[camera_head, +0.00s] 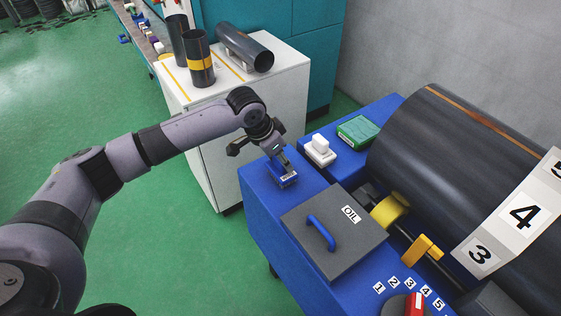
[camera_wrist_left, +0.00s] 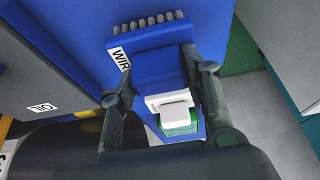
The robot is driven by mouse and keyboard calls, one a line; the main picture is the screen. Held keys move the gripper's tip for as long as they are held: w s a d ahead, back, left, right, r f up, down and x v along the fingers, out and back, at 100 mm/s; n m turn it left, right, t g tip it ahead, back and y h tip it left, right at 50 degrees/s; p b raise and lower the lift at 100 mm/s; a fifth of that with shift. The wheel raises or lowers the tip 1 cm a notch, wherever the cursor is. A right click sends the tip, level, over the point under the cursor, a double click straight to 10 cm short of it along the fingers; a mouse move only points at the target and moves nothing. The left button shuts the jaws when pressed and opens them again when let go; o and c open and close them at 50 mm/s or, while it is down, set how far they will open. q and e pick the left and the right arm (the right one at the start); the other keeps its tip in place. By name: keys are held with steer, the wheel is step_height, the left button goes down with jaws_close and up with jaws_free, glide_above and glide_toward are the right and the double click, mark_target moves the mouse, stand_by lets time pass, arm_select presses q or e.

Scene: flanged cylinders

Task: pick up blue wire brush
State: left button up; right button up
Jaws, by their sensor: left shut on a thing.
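I cannot tell whether the brush touches the bench top. My right gripper is in neither view.
On the blue bench are a white brush-like block (camera_head: 320,150), a green box (camera_head: 356,131) and a grey OIL lid (camera_head: 335,232) with a blue handle. A large dark cylinder (camera_head: 450,150) lies at the right. A white cabinet (camera_head: 255,105) bears several dark cylinders.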

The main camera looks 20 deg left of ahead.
arm_select(q)
step_height(320, 180, up, 19)
steer(key=b, duration=0.1)
steer(key=shift+b, duration=0.3)
steer(key=shift+r, duration=0.1)
